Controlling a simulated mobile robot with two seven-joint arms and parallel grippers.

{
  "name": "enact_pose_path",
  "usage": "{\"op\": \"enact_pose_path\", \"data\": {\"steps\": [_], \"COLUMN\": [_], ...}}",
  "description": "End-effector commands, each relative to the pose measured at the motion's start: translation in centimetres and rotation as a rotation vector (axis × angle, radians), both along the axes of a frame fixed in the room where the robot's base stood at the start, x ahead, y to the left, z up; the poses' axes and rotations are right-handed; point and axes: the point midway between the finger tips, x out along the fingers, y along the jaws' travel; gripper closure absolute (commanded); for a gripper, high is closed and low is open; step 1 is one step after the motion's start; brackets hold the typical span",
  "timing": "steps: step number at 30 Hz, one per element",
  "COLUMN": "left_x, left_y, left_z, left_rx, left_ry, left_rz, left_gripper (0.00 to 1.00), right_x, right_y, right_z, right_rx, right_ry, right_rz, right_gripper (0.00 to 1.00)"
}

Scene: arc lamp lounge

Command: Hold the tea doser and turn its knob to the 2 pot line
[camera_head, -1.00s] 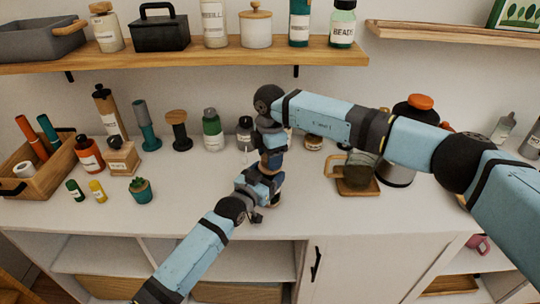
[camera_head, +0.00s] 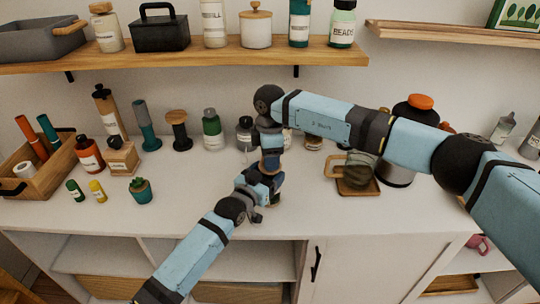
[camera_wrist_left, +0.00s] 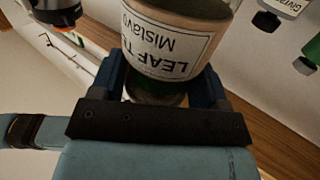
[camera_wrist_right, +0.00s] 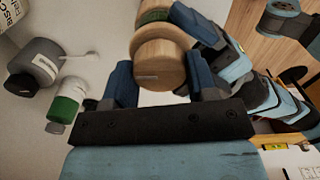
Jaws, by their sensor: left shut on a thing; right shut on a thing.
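The tea doser (camera_wrist_left: 170,45) is a pale cylinder with a white "LEAF T..." label, seen close up in the left wrist view. My left gripper (camera_wrist_left: 160,85) is shut on its body, one finger on each side. In the right wrist view, its round wooden knob (camera_wrist_right: 158,68) sits between the fingers of my right gripper (camera_wrist_right: 162,80), which is shut on it. A small pale mark shows on the knob; I cannot read it or see a 2 pot line. In the head view the right gripper (camera_head: 270,143) is above the left (camera_head: 266,180), and the arms largely hide the doser.
Bottles and a spool stand behind my grippers on the white counter (camera_head: 205,185). A wooden crate (camera_head: 45,178) and a small plant (camera_head: 140,190) are left. A glass pot on a wooden tray (camera_head: 345,188) is right. A shelf (camera_head: 180,54) hangs above.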

Motion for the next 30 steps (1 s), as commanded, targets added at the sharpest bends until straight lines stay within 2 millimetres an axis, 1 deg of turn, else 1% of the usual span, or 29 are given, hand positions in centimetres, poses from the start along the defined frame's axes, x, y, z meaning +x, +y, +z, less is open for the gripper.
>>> {"op": "enact_pose_path", "data": {"steps": [1, 2, 3, 5, 14, 17, 20, 27, 30], "left_x": [0.0, 0.0, 0.0, 0.0, 0.0, 0.0, 0.0, 0.0, 0.0], "left_y": [0.0, 0.0, 0.0, 0.0, 0.0, 0.0, 0.0, 0.0, 0.0], "left_z": [-0.1, -0.1, -0.1, -0.1, -0.1, -0.1, -0.1, -0.1, -0.1], "left_rx": [0.0, 0.0, 0.0, 0.0, 0.001, 0.001, 0.001, 0.001, 0.001], "left_ry": [0.001, 0.001, 0.001, 0.001, 0.002, 0.002, 0.002, 0.002, 0.002], "left_rz": [0.0, 0.0, 0.0, 0.0, 0.0, 0.0, 0.0, 0.0, 0.0], "left_gripper": [0.68, 0.68, 0.68, 0.68, 0.68, 0.68, 0.68, 0.68, 0.68], "right_x": [0.1, 0.1, 0.1, 0.1, 0.0, 0.1, 0.1, 0.1, 0.1], "right_y": [-0.1, -0.1, -0.1, -0.1, 0.0, 0.0, -0.1, -0.1, -0.1], "right_z": [0.0, 0.0, 0.0, 0.0, 0.1, 0.9, 2.4, 7.6, 9.4], "right_rx": [-0.001, -0.001, -0.002, -0.001, -0.001, -0.001, -0.002, 0.0, -0.001], "right_ry": [-0.001, -0.001, -0.001, -0.001, -0.001, -0.002, -0.003, -0.004, -0.003], "right_rz": [-0.002, -0.002, -0.002, -0.001, 0.001, 0.001, 0.0, 0.0, 0.0], "right_gripper": [0.71, 0.45, 0.36, 0.22, 0.22, 0.22, 0.22, 0.22, 0.22]}}
